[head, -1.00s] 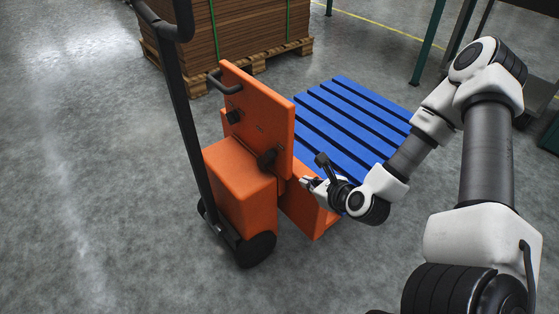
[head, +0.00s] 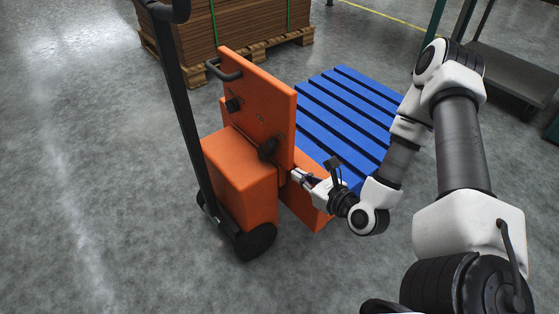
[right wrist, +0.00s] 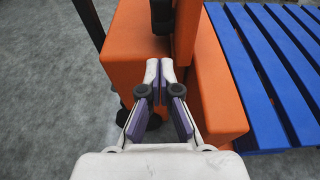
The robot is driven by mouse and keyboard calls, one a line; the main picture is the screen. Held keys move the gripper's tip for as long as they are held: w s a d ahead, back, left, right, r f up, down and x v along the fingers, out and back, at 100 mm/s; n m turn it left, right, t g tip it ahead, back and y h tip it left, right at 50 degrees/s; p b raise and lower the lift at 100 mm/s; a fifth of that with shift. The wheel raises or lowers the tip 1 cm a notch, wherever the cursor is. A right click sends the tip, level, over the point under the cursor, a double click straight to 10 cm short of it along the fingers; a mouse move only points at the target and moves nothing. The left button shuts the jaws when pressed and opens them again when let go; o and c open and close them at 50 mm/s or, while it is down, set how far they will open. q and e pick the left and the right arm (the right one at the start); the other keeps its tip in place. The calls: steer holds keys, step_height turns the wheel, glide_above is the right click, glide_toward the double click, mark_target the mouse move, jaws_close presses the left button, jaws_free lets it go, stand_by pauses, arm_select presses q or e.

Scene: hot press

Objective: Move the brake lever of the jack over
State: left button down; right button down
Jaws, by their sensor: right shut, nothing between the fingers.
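The jack is an orange unit (head: 240,178) with an upright orange panel and a tall black handle (head: 185,110). Its brake lever (head: 267,148) is a short black piece low on the panel's near face. In the right wrist view the dark lever (right wrist: 162,15) shows at the top centre, beyond the fingertips. My right gripper (head: 296,174) is at the right edge of the panel, a little below and right of the lever. In its wrist view the gripper (right wrist: 160,68) has its fingertips together with nothing between them, apart from the lever. My left gripper is not in view.
A blue slatted pallet (head: 345,110) lies behind and right of the jack. Stacked brown boards (head: 245,25) on a wooden pallet stand at the back. A grey cart (head: 510,75) is at the upper right. The floor on the left is clear.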

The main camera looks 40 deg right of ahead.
mark_target(271, 152)
steer(key=w, duration=0.2)
steer(key=w+b, duration=0.1)
steer(key=w, duration=0.2)
steer(key=w+b, duration=0.1)
steer(key=w, duration=0.1)
steer(key=shift+w+a+r, duration=0.15)
steer(key=shift+w+a, duration=0.15)
steer(key=shift+w+r, duration=0.2)
steer(key=shift+w, duration=0.15)
